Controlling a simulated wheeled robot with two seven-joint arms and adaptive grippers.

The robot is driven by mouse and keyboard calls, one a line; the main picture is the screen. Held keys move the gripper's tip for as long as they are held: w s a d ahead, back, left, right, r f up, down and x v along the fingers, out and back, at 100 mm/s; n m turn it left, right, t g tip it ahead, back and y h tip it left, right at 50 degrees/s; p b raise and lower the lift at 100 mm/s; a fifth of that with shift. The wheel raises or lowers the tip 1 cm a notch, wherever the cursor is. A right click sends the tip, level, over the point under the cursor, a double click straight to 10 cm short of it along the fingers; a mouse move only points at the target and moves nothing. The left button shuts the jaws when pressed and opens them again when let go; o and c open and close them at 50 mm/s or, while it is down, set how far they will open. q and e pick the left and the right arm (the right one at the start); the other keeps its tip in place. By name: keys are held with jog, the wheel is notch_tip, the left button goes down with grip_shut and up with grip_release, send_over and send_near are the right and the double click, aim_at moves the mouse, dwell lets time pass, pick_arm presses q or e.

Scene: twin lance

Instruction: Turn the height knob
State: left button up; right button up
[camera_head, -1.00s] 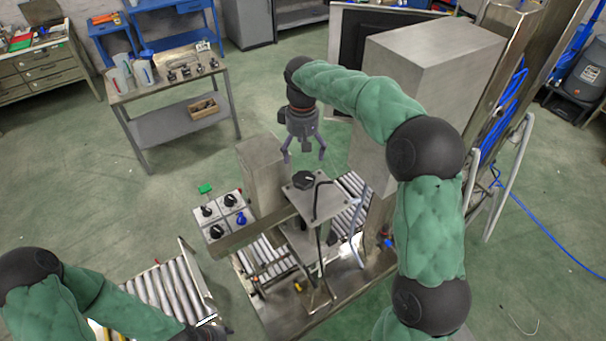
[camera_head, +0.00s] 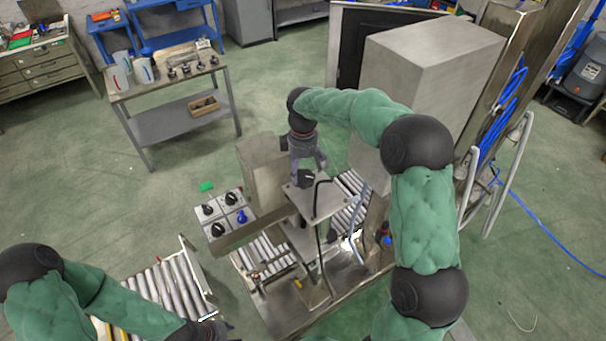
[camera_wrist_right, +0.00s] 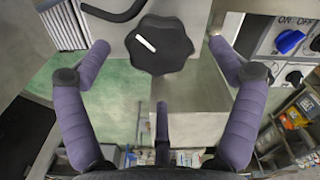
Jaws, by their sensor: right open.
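The height knob, a black lobed knob (camera_head: 306,179) with a white pointer mark, sits on a square metal plate (camera_head: 325,201) on top of the machine's column. It fills the upper middle of the right wrist view (camera_wrist_right: 160,45). My right gripper (camera_head: 306,167) is just above the knob, pointing down. In the right wrist view its purple fingers are spread, with gaps showing on either side of the knob; I see no contact. My left gripper (camera_head: 212,330) is at the bottom edge of the head view, far from the knob, and its fingers are not clear.
A panel with several black knobs and one blue knob (camera_head: 242,216) is left of the column. A metal block (camera_head: 262,175) stands close to the gripper's left. A cable (camera_head: 317,215) runs beside the plate. Roller conveyors (camera_head: 165,285) lie below.

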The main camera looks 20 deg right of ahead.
aim_at(303, 176)
jog(key=shift+f, duration=1.75)
jog(key=c, duration=1.1)
